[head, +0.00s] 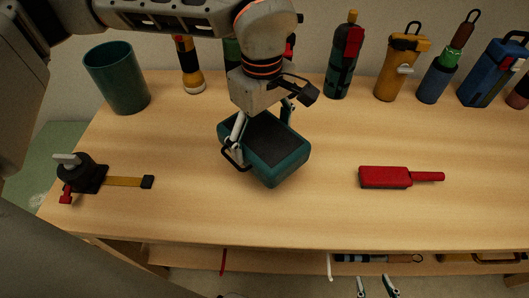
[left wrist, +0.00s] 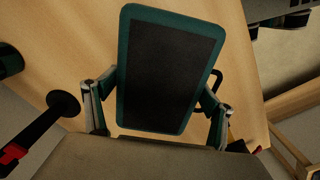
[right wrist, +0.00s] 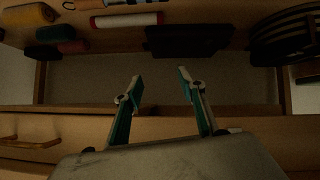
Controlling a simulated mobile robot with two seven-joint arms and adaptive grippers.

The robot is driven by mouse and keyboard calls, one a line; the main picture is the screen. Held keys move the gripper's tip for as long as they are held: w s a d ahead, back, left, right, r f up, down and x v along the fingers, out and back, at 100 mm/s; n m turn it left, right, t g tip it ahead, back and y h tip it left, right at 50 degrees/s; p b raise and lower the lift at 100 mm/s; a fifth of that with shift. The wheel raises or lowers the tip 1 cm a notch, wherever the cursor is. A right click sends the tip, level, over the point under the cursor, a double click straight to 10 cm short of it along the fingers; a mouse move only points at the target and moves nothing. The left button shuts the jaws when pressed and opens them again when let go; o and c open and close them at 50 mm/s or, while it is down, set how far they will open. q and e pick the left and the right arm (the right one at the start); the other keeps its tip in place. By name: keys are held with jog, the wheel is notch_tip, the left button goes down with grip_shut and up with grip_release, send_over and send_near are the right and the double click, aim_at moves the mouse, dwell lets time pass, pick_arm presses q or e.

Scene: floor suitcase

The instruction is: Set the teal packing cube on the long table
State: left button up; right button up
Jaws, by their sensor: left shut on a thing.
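The teal packing cube (head: 284,163), a box with a dark top panel and a side handle, is at the middle of the long table (head: 220,215). My left gripper (head: 263,122) reaches down over it, with one finger on each of two opposite sides, shut on it. In the left wrist view the cube (left wrist: 172,70) sits between the fingers. Whether its underside touches the tabletop or hovers just above is hard to tell. My right gripper (head: 377,288) is low in front of the table; its fingers (right wrist: 160,90) are apart and empty.
A red brush (head: 385,177) lies right of the cube. A black strap tool (head: 85,175) lies at the left. A dark green bin (head: 117,78), a flashlight (head: 189,65) and several bottles line the back. A lower shelf (head: 190,258) holds items. The table's front middle is clear.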

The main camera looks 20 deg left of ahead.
pick_arm(q)
jog(key=shift+f, duration=0.9)
notch_tip(320, 180, down, 4)
jog(key=shift+r+b, duration=0.1)
jog(key=shift+b, duration=0.35)
jog(key=shift+f, duration=0.3)
jog(key=shift+r, duration=0.1)
pick_arm(e)
jog(key=shift+w+a+r, duration=0.1)
jog(key=shift+a+r, duration=0.05)
jog(key=shift+a, duration=0.2)
pick_arm(q)
jog(key=o, duration=1.3)
jog(key=shift+f, duration=0.2)
pick_arm(e)
jog(key=shift+d, duration=0.15)
